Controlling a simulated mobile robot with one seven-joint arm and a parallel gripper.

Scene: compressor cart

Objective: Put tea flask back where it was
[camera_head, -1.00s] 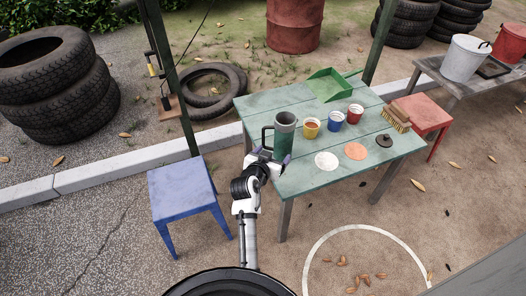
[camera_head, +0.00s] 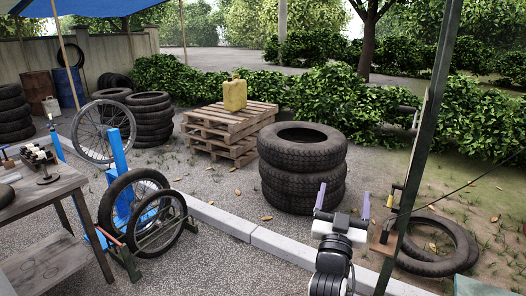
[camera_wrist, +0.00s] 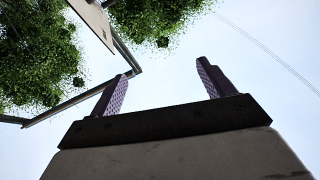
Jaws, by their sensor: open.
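My gripper (camera_head: 343,198) is at the lower right of the head view. Its two purple-grey fingers point up and stand wide apart with nothing between them. The wrist view also shows my gripper (camera_wrist: 162,78) open and empty against sky and foliage.
A stack of tyres (camera_head: 302,165) stands just behind my gripper. A dark green post (camera_head: 418,150) rises close to its right, with tyres (camera_head: 437,240) on the ground beyond. A workbench (camera_head: 45,195) and wheel stand (camera_head: 125,180) are at left. A kerb (camera_head: 285,246) crosses the ground.

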